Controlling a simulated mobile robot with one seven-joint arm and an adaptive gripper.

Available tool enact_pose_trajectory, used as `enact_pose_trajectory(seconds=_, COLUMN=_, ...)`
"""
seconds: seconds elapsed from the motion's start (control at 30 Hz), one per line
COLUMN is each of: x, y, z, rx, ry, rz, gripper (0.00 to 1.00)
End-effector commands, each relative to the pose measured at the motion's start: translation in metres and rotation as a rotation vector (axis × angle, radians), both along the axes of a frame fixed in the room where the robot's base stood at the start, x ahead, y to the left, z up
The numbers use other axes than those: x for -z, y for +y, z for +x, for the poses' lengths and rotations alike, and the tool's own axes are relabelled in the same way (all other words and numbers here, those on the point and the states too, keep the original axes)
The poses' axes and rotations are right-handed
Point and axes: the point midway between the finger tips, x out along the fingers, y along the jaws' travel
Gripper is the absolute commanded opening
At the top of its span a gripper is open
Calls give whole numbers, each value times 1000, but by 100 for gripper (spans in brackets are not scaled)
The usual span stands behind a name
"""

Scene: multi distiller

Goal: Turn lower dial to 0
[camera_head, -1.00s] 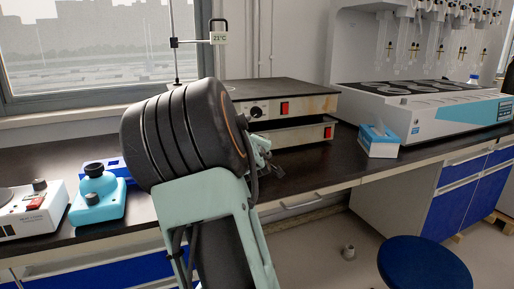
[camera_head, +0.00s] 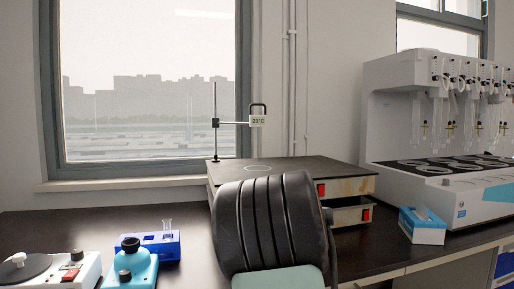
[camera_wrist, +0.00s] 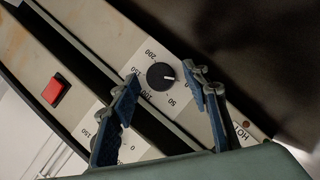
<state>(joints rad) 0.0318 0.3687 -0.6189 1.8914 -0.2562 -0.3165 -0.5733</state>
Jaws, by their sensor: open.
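Two stacked heating units stand on the bench: an upper unit (camera_head: 345,181) and a lower unit (camera_head: 345,213). My gripper (camera_wrist: 162,73) is open and empty, and contact cannot be told. In the head view my arm hides the gripper and both dials.
A tissue box (camera_head: 422,226) stands at right; a blue-topped device (camera_head: 130,268) and blue rack (camera_head: 155,245) stand at left.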

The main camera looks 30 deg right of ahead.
Motion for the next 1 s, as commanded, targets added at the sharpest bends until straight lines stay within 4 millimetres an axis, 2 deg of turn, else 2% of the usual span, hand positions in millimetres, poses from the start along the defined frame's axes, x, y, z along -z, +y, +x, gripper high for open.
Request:
enact_pose_trajectory(seconds=0.33, x=-8, y=-4, z=-2, rx=3, ry=-37, rz=155, gripper=43)
enact_pose_trajectory(seconds=1.0, x=-8, y=-5, z=-2, rx=2, ry=-101, rz=431, gripper=43)
